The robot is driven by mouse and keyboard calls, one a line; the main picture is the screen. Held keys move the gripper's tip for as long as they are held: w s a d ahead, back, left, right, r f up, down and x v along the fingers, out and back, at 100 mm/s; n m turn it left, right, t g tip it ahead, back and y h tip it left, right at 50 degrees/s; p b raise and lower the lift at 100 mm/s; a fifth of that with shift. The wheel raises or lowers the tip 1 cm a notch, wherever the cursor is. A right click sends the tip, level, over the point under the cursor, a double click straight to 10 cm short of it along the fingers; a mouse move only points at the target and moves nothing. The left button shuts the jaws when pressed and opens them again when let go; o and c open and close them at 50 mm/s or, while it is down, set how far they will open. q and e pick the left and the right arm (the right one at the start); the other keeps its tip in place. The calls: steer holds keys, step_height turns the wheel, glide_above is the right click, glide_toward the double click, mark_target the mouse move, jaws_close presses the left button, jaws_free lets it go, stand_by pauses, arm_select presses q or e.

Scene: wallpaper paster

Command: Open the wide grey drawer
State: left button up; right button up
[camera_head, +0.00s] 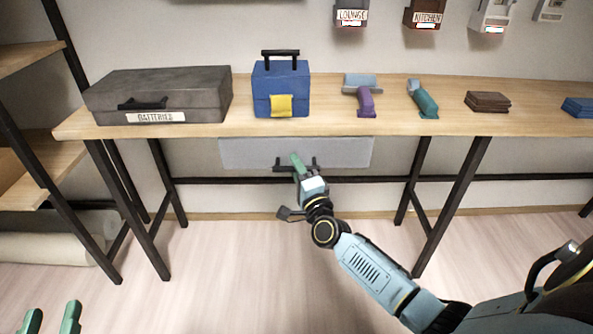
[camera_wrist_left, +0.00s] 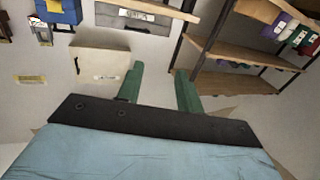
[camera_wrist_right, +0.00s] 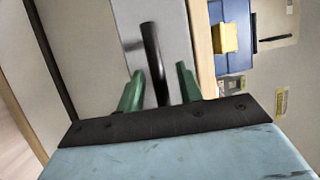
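The wide grey drawer (camera_head: 345,152) sits beneath the tabletop's front edge, its front close under the wood. Its black bar handle (camera_head: 284,167) is low on the front. My right gripper (camera_head: 297,166) is at the handle. In the right wrist view the black handle (camera_wrist_right: 153,62) runs between the two green fingers of my right gripper (camera_wrist_right: 160,85), which stand apart with a gap to the right of the bar. The grey drawer front (camera_wrist_right: 180,35) lies behind it. My left gripper (camera_head: 52,318) is open and empty at the lower left; its fingers also show apart in the left wrist view (camera_wrist_left: 158,88).
Black table legs (camera_head: 455,195) flank the drawer. A wooden shelf (camera_head: 40,165) is at left. Floor before the drawer is clear.

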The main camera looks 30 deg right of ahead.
steer(key=shift+c, duration=0.3)
jaws_close()
